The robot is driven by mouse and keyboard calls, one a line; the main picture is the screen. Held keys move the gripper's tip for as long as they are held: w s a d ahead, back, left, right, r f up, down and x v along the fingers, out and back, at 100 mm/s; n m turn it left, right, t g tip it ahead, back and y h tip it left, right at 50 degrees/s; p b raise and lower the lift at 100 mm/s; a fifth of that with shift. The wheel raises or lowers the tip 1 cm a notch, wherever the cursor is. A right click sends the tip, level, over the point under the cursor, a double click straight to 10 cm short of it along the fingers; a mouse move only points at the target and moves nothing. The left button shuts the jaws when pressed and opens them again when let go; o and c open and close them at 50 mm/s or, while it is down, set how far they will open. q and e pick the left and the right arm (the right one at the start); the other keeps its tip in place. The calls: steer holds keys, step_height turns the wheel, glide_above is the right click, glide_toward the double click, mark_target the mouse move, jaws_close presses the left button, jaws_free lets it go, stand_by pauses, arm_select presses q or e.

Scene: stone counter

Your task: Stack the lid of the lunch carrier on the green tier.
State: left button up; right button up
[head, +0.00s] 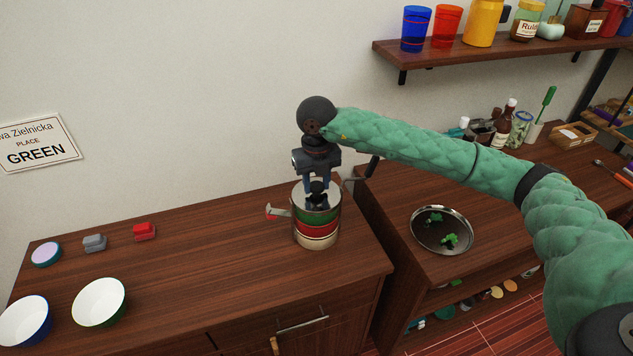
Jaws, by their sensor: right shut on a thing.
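The lunch carrier stands upright near the right end of the left wooden counter. From the top, its stack shows a green tier (318,217), a red tier (317,230) and a cream tier (317,243). The silver lid (301,196) is at the top of the stack, level and lined up over the green tier. I cannot tell if it is fully seated. My right gripper (317,188) points down from above and is shut on the lid at its middle, hiding its knob. My left gripper is not in view.
Metal clamp arms (275,211) stick out beside the carrier. Two bowls (99,302) and several small items (144,231) stand on the counter's left. A round tray (441,245) lies on the right counter beneath my arm.

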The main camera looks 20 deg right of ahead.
steer(key=shift+f, duration=0.3)
steer(key=o, duration=1.1)
